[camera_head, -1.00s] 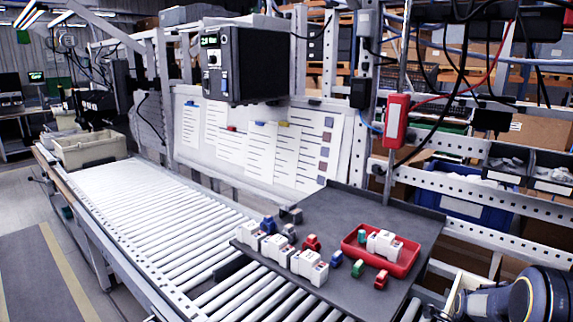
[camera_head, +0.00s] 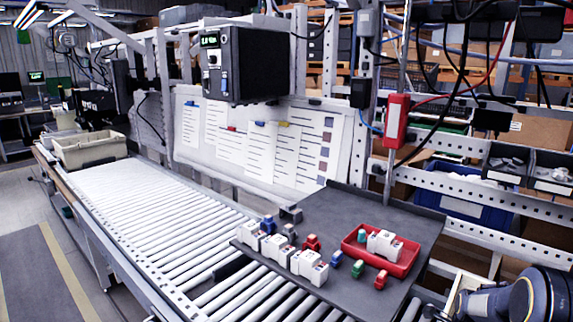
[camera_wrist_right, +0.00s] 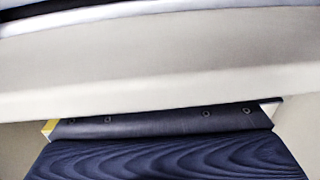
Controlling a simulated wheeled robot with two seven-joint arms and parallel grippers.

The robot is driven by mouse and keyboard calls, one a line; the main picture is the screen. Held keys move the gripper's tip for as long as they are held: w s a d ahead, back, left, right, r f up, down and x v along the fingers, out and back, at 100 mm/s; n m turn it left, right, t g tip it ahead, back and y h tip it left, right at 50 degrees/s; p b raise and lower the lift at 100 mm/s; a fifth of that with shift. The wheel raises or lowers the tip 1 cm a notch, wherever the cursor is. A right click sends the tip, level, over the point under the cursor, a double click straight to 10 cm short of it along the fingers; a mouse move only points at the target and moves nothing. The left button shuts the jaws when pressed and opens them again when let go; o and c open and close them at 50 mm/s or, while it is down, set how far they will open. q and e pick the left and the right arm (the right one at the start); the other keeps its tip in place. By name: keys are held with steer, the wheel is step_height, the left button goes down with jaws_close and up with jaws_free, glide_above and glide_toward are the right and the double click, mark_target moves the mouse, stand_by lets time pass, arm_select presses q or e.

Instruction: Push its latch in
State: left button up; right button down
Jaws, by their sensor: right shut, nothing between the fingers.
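No screwdriver, balancer or latch can be made out in either view. My right arm (camera_head: 520,298) comes in at the lower right corner of the head view, right of the dark work plate. In the right wrist view a dark bolted piece (camera_wrist_right: 160,122), apparently my right gripper, sits low in the middle; it is shut and empty. A pale smooth surface (camera_wrist_right: 160,65) fills most of that view, too close to identify. My left gripper is not in view.
A dark plate (camera_head: 335,215) over the roller conveyor (camera_head: 150,205) bears white, blue, red and green blocks and a red tray (camera_head: 400,262). A black box with a display (camera_head: 245,65) and a red box (camera_head: 397,120) hang above. The left rollers are clear.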

steer(key=shift+s+d+f+g, duration=0.15)
steer(key=shift+s+d+f, duration=0.1)
steer(key=shift+s+f, duration=0.4)
steer(key=shift+s+d+f+g, duration=0.15)
steer(key=shift+s+d+f, duration=0.1)
steer(key=shift+s+f, duration=0.3)
steer(key=shift+w+a, duration=0.2)
steer(key=shift+r, duration=0.15)
steer(key=r+p, duration=0.3)
steer(key=w+r+p, duration=0.1)
steer(key=shift+d+r+p, duration=0.25)
steer(key=shift+d+p, duration=0.05)
step_height(320, 180, up, 14)
steer(key=p, duration=0.7)
steer(key=shift+a+f, duration=0.15)
steer(key=shift+f, duration=0.1)
